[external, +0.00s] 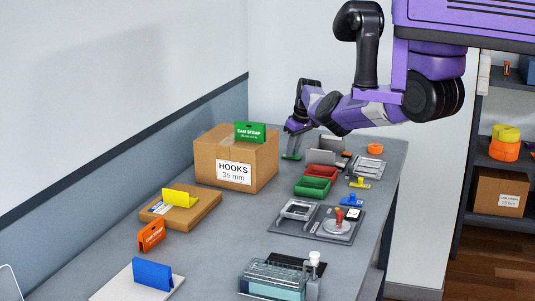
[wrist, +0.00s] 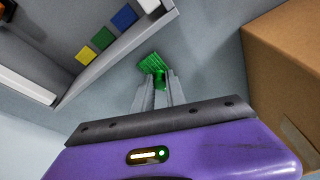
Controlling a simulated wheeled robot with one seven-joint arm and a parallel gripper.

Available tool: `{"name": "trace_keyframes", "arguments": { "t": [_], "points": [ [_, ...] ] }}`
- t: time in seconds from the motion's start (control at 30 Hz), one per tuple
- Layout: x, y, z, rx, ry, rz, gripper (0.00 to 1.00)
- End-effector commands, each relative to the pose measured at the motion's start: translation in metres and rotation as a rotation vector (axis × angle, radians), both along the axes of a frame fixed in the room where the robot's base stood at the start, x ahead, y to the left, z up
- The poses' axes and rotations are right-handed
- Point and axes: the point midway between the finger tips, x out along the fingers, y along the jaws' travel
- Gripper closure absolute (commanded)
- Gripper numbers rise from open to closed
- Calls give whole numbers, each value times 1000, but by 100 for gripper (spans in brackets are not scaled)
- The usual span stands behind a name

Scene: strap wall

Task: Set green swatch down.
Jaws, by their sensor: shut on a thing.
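The green swatch (wrist: 149,63) is a small piece with a ribbed face, held at the fingertips of my gripper (wrist: 160,88) in the wrist view. The fingers are closed on its near end. In the external view the green swatch (external: 292,157) is under my gripper (external: 294,150), very low over the grey counter, behind and right of the large cardboard box. I cannot tell whether it touches the counter.
The HOOKS box (external: 210,157) stands close by; its side (wrist: 285,60) shows at right in the wrist view. At upper left there, a grey ledge (wrist: 105,62) borders yellow, green, blue and white squares. Bare counter surrounds the swatch.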

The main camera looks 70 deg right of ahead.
Motion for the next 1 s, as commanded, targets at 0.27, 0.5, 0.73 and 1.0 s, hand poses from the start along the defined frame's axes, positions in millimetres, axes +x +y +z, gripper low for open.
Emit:
{"name": "trace_keyframes", "arguments": {
  "t": [0.27,0.5,0.73,1.0],
  "points": [
    [0,0,-2,-1,-1,0,100],
    [0,0,-4,-1,-1,0,62],
    [0,0,-4,-1,-1,0,62],
    [-1,0,10,-4,-3,-2,62]
  ]
}}
